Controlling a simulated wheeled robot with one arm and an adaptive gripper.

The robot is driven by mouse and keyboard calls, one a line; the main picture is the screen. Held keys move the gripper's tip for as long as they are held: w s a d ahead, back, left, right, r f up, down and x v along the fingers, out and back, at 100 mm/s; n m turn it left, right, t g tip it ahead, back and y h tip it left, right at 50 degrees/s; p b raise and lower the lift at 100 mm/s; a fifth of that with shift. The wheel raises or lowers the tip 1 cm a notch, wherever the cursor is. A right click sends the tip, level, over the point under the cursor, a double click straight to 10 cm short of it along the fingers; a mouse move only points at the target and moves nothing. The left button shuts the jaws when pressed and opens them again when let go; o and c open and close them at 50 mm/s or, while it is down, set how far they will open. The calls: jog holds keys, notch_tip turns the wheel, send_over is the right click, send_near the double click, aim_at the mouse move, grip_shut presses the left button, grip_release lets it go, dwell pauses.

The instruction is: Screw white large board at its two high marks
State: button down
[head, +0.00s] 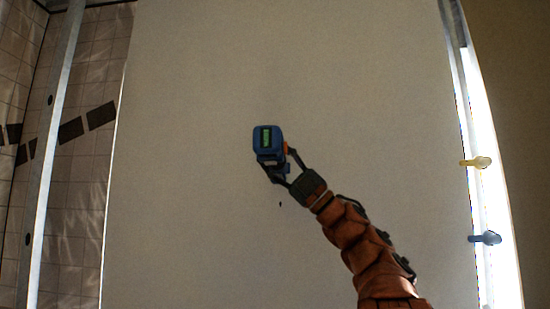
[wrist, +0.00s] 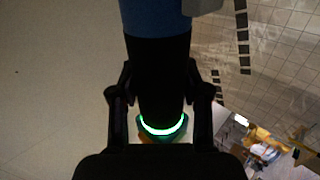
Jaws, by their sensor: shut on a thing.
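The white large board (head: 190,190) fills the middle of the head view and stands upright; it also fills the left of the wrist view (wrist: 60,100). One small dark mark (head: 280,204) shows on it, below my gripper. Another tiny dark spot (wrist: 16,72) shows at the left of the wrist view. My gripper (head: 278,168) is shut on a blue power tool (head: 266,138), around its black handle (wrist: 160,85). The tool is in front of the board's middle; its tip is hidden, so I cannot tell whether it touches. No screws are clearly visible.
Metal uprights stand left (head: 50,150) and right (head: 461,110) of the board. A yellow knob-like piece (head: 475,162) and a dark blue one (head: 485,238) are by the right upright. A tiled wall (head: 85,180) is at left. The wrist view shows blurred clutter (wrist: 262,140) at lower right.

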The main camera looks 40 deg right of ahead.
jog(key=shift+w+d, duration=0.45)
dwell(3.5)
jog(key=shift+s+a+b, duration=0.9)
jog(key=shift+s+a, duration=0.65)
jog(key=shift+s, duration=0.2)
dwell(0.5)
